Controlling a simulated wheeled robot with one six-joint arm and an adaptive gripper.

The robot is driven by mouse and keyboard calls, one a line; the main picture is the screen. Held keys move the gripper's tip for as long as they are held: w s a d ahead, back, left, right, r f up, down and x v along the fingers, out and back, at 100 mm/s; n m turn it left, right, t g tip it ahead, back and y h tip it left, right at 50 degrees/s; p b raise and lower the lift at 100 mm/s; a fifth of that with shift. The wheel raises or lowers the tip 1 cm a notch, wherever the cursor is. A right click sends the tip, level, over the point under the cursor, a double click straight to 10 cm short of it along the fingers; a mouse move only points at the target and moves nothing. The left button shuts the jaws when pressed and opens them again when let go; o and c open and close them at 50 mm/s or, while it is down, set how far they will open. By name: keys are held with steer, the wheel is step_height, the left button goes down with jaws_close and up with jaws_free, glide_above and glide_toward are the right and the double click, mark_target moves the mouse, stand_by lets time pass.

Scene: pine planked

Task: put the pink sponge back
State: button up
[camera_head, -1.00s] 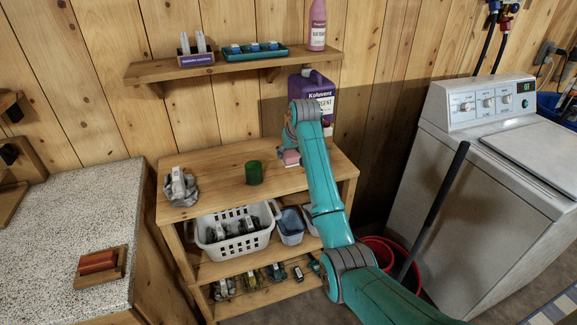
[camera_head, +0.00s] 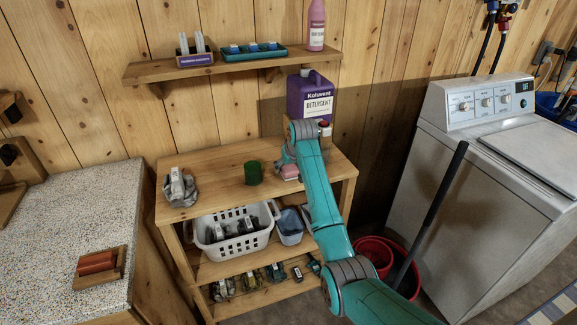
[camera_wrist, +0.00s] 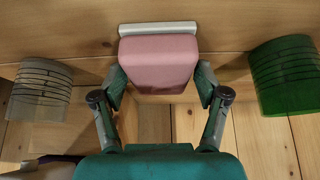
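The pink sponge (camera_head: 290,171) is at the right part of the wooden table's top, to the right of the green cup. In the wrist view the pink sponge (camera_wrist: 160,63) sits between the two fingers of my gripper (camera_wrist: 160,88), one against each side. A pale strip (camera_wrist: 158,28) runs along its far edge; I cannot tell if it is part of the sponge. In the head view my gripper (camera_head: 287,158) is partly hidden by my arm. Whether the sponge touches the tabletop is unclear.
The green cup (camera_head: 254,173) and a grey crumpled thing (camera_head: 180,188) stand on the table (camera_head: 222,168). A purple detergent jug (camera_head: 311,97) stands behind. The wall shelf (camera_head: 150,70) carries a blue-green tray (camera_head: 255,54) and a pink bottle (camera_head: 316,25). A red-brown block (camera_head: 97,264) lies on the left counter.

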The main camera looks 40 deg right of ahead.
steer(key=shift+r, duration=0.1)
steer(key=v, duration=1.2)
stand_by(0.5)
